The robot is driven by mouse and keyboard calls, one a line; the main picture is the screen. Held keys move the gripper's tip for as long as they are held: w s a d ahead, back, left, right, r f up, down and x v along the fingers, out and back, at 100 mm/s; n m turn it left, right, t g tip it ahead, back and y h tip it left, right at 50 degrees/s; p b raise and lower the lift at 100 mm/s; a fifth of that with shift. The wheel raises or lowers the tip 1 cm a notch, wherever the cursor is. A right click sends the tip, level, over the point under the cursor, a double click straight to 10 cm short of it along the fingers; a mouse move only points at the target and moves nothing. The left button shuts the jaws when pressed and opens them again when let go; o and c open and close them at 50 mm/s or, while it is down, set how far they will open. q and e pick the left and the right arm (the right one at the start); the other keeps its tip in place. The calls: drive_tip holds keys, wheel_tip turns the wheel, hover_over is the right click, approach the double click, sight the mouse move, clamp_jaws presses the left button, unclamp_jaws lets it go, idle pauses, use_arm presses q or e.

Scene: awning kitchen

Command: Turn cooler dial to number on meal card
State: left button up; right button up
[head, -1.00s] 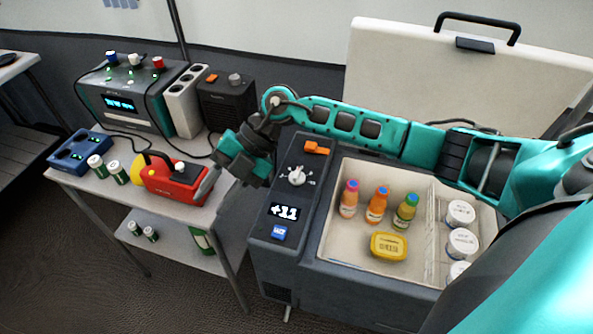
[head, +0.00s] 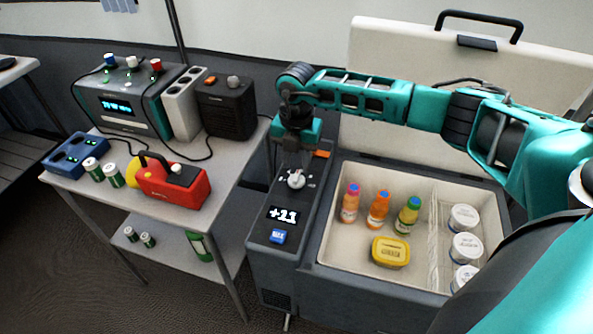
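The cooler (head: 330,278) stands open in the middle, with a dark control panel on its left side. The white cooler dial (head: 296,180) sits on that panel, with small marks around it. A display (head: 284,215) below it reads what looks like +11. My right gripper (head: 296,160) points down just above and behind the dial. Its fingers are dark and small here, so I cannot tell their opening or whether they touch the dial. My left gripper is out of view. I cannot make out a meal card.
A blue button (head: 278,237) and a partly hidden orange switch (head: 321,154) are on the panel. The cooler holds several bottles, a yellow tub (head: 390,251) and white-lidded jars. The side table (head: 150,208) at left bears a red lantern (head: 175,187), cans and powered boxes.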

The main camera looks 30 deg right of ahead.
sight(297, 175)
drive_tip(key=shift+f, duration=1.8)
clamp_jaws()
